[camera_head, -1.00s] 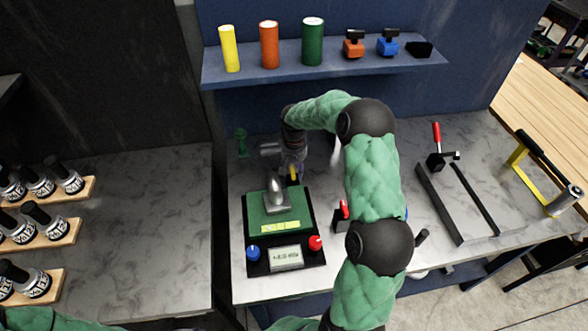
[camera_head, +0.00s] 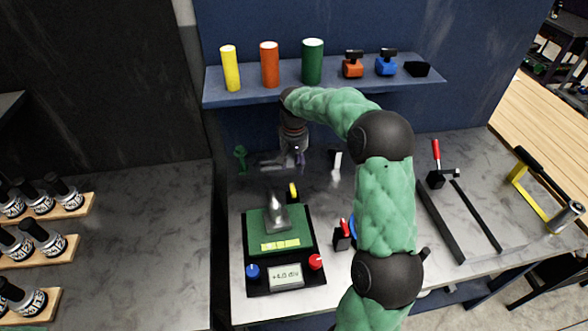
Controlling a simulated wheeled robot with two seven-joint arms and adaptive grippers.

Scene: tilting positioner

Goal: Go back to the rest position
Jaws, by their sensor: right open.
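The tilting positioner (camera_head: 283,285) is a black base with a green top plate on the marble bench. A grey metal piece (camera_head: 275,213) stands on the plate. A blue knob (camera_head: 253,271), a red knob (camera_head: 316,262) and a small display (camera_head: 286,276) are on its front. A yellow part (camera_head: 293,192) shows at its back edge. My right gripper (camera_head: 284,163) is behind the positioner, clear of it in the picture, with fingers apart and nothing visible between them. My right arm crosses the bench from the lower right. My left gripper is out of view.
A blue shelf (camera_head: 335,86) at the back holds yellow, orange and green cylinders and small clamps. A red-handled clamp (camera_head: 342,235) stands right of the positioner, partly near my arm. A black rail frame (camera_head: 441,222) lies further right. Wooden racks (camera_head: 50,252) of bottles stand at left.

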